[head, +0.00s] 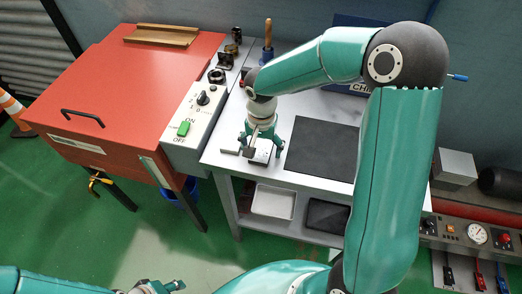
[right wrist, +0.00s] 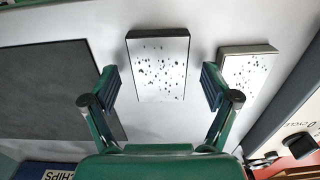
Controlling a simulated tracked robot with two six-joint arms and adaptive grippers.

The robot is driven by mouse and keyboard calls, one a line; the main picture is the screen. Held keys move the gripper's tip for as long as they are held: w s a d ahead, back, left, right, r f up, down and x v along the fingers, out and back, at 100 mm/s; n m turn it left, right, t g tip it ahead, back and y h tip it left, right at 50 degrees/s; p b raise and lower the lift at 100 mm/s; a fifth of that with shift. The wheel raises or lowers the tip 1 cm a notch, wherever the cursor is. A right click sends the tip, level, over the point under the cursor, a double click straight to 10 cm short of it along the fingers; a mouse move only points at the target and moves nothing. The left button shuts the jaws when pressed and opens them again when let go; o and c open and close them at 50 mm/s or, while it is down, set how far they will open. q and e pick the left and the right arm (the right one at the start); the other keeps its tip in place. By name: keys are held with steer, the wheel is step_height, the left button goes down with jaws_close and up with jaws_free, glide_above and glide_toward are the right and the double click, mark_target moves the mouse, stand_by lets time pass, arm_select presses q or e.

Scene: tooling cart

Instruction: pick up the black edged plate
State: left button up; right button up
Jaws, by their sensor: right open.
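The black edged plate (right wrist: 160,68) has a pale speckled face and a dark edge. In the right wrist view it lies on the grey bench top between my right gripper's (right wrist: 160,88) fingers, with a gap on each side. In the head view the plate (head: 262,151) is partly hidden by my right gripper (head: 262,146), which is open and points down over it. A second speckled plate with a lighter edge (right wrist: 247,72) lies just beside it. My left gripper (head: 158,287) shows only partly at the bottom of the head view; its jaws are unclear.
A dark mat (head: 318,150) lies on the bench to the right. A control panel with a green switch (head: 184,128) and a red-lidded machine (head: 130,85) stand left. A wooden-handled tool (head: 267,45) stands behind. A pale tray (head: 273,202) sits on the lower shelf.

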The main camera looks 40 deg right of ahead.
steer(key=shift+r, duration=0.1)
jaws_close()
stand_by(0.3)
steer(key=shift+r, duration=0.15)
